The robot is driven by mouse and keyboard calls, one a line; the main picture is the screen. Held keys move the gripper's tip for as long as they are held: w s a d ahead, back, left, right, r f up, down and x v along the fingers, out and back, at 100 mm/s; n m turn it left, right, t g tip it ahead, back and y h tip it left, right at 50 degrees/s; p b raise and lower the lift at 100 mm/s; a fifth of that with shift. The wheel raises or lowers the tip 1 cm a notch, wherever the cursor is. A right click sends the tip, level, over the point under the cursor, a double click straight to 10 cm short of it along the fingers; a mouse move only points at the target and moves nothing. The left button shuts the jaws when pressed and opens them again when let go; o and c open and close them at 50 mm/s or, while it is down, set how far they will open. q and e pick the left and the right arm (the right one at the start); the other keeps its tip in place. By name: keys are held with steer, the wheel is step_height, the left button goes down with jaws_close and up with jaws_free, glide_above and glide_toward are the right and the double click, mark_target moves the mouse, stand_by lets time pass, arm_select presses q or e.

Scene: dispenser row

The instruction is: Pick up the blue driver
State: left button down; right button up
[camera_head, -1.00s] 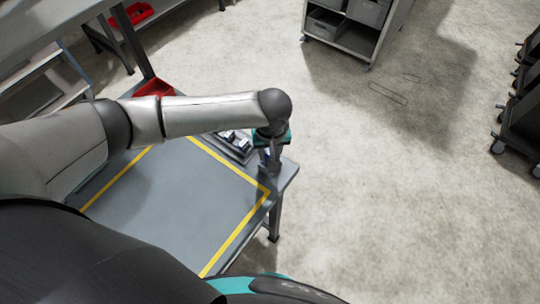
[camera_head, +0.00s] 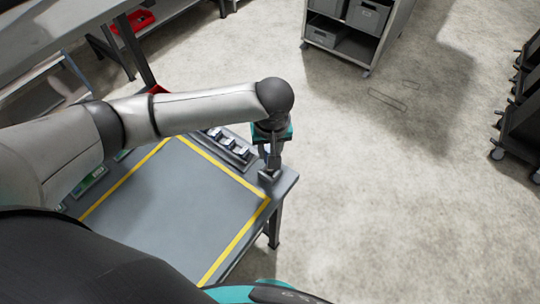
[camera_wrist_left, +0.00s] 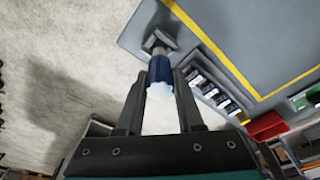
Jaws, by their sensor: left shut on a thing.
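The blue driver (camera_wrist_left: 160,70) shows in the left wrist view between my left fingers, with a pale rounded end toward the camera. My left gripper (camera_wrist_left: 162,80) is shut on it. Beyond the driver, a dark grey holder (camera_wrist_left: 153,41) stands at the table's corner; I cannot tell whether the driver's far end is still in it. In the head view my left gripper (camera_head: 271,160) points down over that corner, and the driver is largely hidden there. My right gripper is not in view.
The grey table (camera_head: 190,215) has a yellow-lined, bare area. A tray of several pale parts (camera_head: 228,146) lies along its far edge, close to the gripper. Open floor lies to the right.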

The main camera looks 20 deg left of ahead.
arm_select(q)
step_height(320, 180, up, 15)
steer(key=p, duration=0.1)
steer(key=shift+r, duration=0.2)
steer(key=c, duration=1.1)
jaws_free()
jaws_close()
step_height(320, 180, up, 5)
steer(key=p, duration=0.5)
